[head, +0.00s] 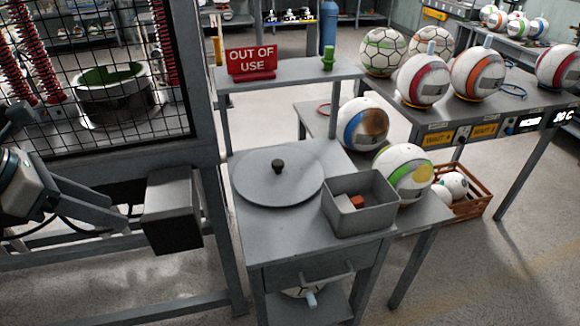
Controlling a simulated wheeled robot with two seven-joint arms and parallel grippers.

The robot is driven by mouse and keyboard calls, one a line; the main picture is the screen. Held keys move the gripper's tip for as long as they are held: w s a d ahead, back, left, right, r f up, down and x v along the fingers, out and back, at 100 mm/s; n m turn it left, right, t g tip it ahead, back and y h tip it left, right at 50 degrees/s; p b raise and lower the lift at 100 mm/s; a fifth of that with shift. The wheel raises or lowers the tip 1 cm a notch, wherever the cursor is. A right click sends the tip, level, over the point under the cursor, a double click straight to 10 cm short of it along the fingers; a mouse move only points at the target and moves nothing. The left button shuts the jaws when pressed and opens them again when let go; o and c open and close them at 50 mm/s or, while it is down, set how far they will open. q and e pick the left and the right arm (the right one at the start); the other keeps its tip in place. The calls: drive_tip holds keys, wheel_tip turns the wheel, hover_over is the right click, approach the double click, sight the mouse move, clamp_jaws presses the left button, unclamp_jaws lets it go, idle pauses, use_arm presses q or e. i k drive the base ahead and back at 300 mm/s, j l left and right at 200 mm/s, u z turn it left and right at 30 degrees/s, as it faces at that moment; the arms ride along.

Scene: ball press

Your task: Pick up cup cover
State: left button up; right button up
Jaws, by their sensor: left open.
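The cup cover (255,182) is a flat round grey disc with a small dark knob (278,166) at its middle. It lies on the grey side table (265,228) in the centre of the head view. My left gripper (112,218) is at the left edge, open and empty. It is well to the left of the cover and apart from it, with a grey box between them in the picture. My right gripper is not in view.
A grey open bin (358,218) holding small pieces stands right of the cover. A shelf with a red sign (250,61) rises behind. A mesh cage (95,90) encloses a green-lined metal cup (115,92) at left. A grey box (172,210) juts from its frame.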

sight(276, 176)
drive_tip(key=i+l, duration=0.4)
drive_tip(key=l, duration=0.15)
drive_tip(key=i+l, duration=0.45)
drive_tip(key=l, duration=0.1)
